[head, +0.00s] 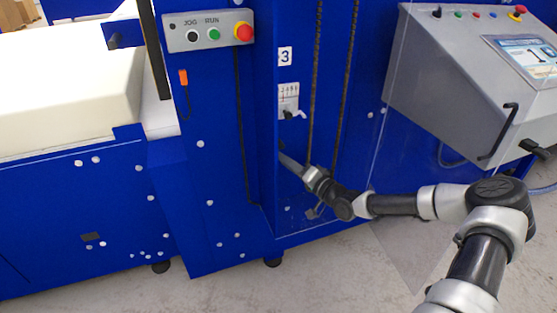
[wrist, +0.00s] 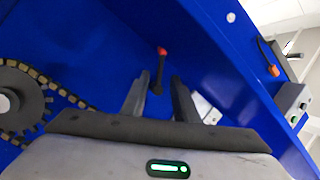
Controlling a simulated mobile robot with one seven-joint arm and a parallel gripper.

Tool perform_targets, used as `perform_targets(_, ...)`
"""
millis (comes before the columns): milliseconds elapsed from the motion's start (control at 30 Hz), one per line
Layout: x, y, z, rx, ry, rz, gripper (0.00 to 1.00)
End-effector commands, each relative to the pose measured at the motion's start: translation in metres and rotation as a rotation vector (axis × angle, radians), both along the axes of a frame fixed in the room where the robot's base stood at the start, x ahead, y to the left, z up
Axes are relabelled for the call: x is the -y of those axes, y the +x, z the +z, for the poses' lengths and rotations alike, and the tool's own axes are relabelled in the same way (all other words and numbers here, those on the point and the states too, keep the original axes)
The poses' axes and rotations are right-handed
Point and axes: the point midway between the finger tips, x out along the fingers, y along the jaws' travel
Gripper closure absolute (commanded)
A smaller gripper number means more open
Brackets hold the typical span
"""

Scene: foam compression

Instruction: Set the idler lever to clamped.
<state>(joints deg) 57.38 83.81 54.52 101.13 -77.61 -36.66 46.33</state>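The idler lever (wrist: 157,77) shows in the wrist view as a short dark lever with a red tip, in front of a blue wall. It appears between and beyond my fingertips, and I see no clear contact. My gripper (wrist: 160,80) is open, with its two dark fingers apart on either side of the lever. In the head view my arm reaches into the blue machine's recess (head: 299,60). My fingers are hidden there behind the edge of the blue panel, and I cannot make out the lever.
A sprocket (wrist: 18,102) with a chain is at left in the wrist view. Chains (head: 314,95) run down the recess beside a small scale plate (head: 288,92). A button box (head: 208,31) and a grey console (head: 455,85) flank the recess. A foam block (head: 70,95) lies left.

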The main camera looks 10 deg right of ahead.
Motion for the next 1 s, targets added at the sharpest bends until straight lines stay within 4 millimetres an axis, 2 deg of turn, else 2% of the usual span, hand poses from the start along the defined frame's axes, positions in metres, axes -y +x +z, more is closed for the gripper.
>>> perform_targets(100, -0.012, 0.017, -0.002, 0.000, 0.001, 0.001, 0.73)
perform_targets(233, -0.019, 0.027, -0.001, 0.000, 0.001, -0.001, 0.73)
perform_targets(600, -0.022, 0.033, 0.000, -0.001, 0.000, -0.001, 0.73)
perform_targets(633, -0.022, 0.033, 0.000, -0.001, 0.000, -0.001, 0.75)
perform_targets(800, -0.022, 0.033, 0.000, -0.001, 0.000, -0.001, 1.00)
perform_targets(1000, -0.022, 0.033, 0.000, -0.001, 0.001, 0.000, 1.00)
